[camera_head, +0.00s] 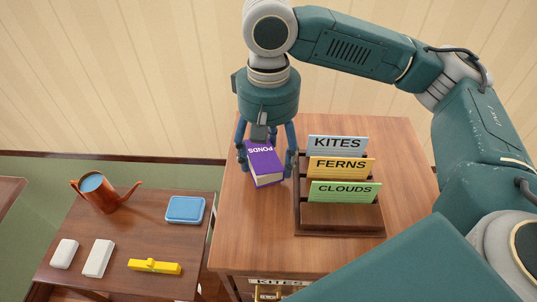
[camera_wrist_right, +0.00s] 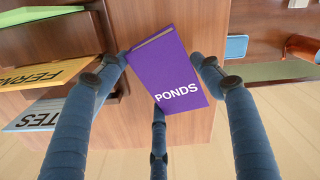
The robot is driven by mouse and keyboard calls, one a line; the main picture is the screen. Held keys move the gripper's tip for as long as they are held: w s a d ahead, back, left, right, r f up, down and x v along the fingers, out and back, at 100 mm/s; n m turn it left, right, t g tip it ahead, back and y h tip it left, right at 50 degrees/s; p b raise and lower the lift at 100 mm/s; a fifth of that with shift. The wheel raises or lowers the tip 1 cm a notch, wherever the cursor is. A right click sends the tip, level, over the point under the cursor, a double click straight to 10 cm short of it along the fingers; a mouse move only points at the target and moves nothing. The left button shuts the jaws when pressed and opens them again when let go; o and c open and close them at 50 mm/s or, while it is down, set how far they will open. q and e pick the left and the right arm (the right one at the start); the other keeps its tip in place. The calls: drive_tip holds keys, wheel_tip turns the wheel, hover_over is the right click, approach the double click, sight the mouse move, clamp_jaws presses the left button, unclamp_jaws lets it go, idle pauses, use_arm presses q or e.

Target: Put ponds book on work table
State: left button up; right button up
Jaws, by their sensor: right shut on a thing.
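The purple ponds book (camera_head: 265,168) has "PONDS" in white on its cover and pale page edges. My right gripper (camera_head: 267,155) reaches down from above with its fingers shut around the book. The wrist view shows the book (camera_wrist_right: 172,70) between the blue fingers of the right gripper (camera_wrist_right: 160,72), slightly turned. The book is at the left part of the brown table with the card rack (camera_head: 400,150); I cannot tell whether it touches the top. A second, darker table (camera_head: 125,232) stands at the left. No label shows which is the work table. My left gripper is not in view.
The left table carries a copper watering can (camera_head: 108,198), a blue box (camera_head: 185,209), two white blocks (camera_head: 98,258) and a yellow object (camera_head: 154,267). A gap separates the tables.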

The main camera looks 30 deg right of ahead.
drive_tip(key=shift+f, duration=0.5)
drive_tip(key=shift+w+f, duration=0.1)
drive_tip(key=shift+f, duration=0.05)
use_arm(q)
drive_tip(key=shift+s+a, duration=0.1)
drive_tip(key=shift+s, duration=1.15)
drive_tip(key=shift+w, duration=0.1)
use_arm(e)
drive_tip(key=o, duration=0.8)
drive_tip(key=shift+f, duration=0.1)
drive_tip(key=o, duration=0.4)
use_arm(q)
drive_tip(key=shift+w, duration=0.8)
use_arm(e)
drive_tip(key=shift+o, duration=0.2)
